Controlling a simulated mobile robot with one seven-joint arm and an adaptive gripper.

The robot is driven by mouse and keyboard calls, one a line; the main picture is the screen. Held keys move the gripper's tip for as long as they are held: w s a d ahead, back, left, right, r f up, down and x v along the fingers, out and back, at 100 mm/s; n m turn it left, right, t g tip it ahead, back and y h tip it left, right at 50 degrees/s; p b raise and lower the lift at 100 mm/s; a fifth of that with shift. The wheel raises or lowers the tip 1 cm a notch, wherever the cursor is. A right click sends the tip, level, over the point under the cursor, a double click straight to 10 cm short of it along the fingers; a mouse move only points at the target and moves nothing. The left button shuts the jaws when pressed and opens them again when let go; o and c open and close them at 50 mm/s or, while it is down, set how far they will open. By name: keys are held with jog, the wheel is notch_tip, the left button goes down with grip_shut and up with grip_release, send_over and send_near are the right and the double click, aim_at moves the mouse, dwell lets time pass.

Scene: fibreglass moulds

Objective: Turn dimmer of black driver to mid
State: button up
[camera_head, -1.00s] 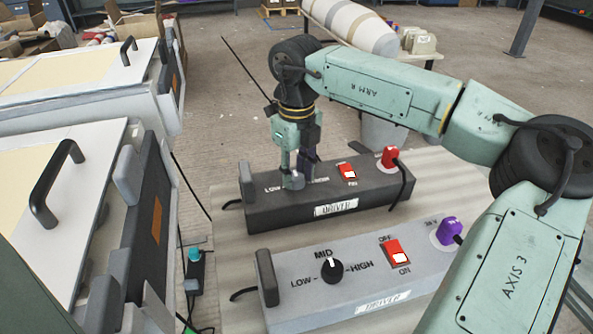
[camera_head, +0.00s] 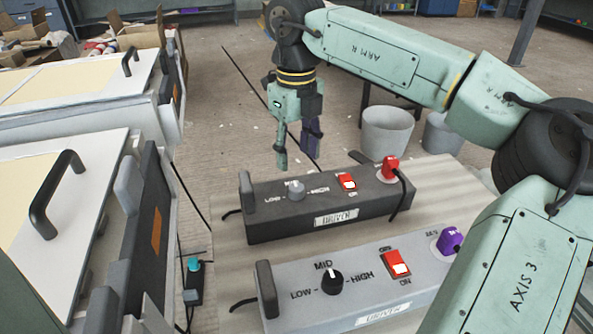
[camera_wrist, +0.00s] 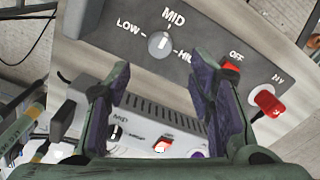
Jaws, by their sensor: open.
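The black driver (camera_head: 350,213) is a dark box on the bench, with a grey dimmer knob (camera_head: 296,190) between LOW and HIGH and under MID. In the wrist view the knob (camera_wrist: 160,44) has a pale line that points roughly toward MID. My gripper (camera_head: 297,158) is open and empty, above and apart from the knob. Its two fingers also show in the wrist view (camera_wrist: 161,78), with the knob beyond them, uncovered.
A grey driver (camera_head: 350,265) with a black knob (camera_head: 332,282) stands in front of the black one. Red rocker switches and a red plug (camera_head: 390,168) with a black cable lie to the right. White moulds with handles (camera_head: 58,195) stand at the left.

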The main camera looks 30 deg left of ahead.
notch_tip(320, 180, up, 4)
dwell(0.7)
